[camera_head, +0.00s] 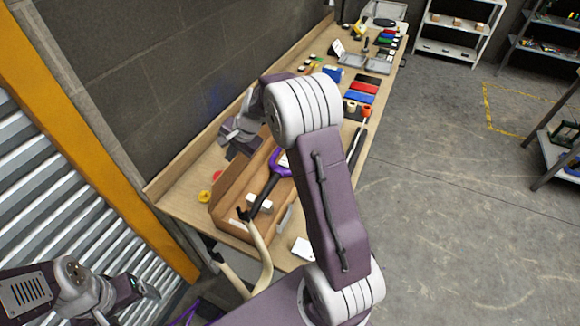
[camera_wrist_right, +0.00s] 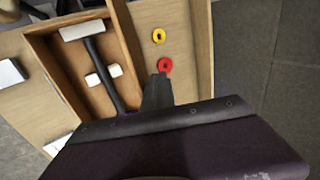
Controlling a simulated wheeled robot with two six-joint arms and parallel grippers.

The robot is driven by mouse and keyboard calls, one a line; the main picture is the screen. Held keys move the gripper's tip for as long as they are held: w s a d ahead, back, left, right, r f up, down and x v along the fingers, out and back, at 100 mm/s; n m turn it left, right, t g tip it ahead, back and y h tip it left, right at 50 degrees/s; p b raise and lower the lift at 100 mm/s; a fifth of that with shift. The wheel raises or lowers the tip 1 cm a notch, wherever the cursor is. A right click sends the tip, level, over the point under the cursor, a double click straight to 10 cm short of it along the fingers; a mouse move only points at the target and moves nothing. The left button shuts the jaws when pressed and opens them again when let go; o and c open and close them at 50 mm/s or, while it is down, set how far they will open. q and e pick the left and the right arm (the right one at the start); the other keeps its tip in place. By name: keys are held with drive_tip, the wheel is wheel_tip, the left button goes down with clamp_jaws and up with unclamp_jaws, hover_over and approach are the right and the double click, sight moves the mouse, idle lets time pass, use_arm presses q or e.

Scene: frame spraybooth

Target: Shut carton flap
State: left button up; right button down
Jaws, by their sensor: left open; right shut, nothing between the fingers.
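The brown carton (camera_head: 231,225) stands open at the top on the bench; it also shows in the right wrist view (camera_wrist_right: 62,62). Inside lie a dark-handled tool with a white end (camera_wrist_right: 82,30) and a white block-like piece (camera_wrist_right: 103,76). A brown panel (camera_head: 229,183) rises along the carton's wall side; I cannot tell whether it is the flap. My right gripper (camera_head: 232,132) is above the carton's far, wall side, shut and empty; its fingertips (camera_wrist_right: 158,88) show beside the carton's edge. My left gripper (camera_head: 138,288) is open and empty, low at the left, away from the carton.
A yellow ring (camera_head: 204,195) and a red ring (camera_wrist_right: 165,65) lie between carton and wall. A white box (camera_head: 303,248) is at the bench's near edge. Trays and coloured items (camera_head: 362,88) fill the far bench.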

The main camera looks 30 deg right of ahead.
drive_tip(key=shift+s+f, duration=0.1)
drive_tip(key=shift+s+d+f+b, duration=0.25)
drive_tip(key=shift+s+d+b, duration=0.3)
drive_tip(key=shift+b, duration=0.2)
drive_tip(key=shift+s, duration=0.35)
drive_tip(key=shift+s+d, duration=0.15)
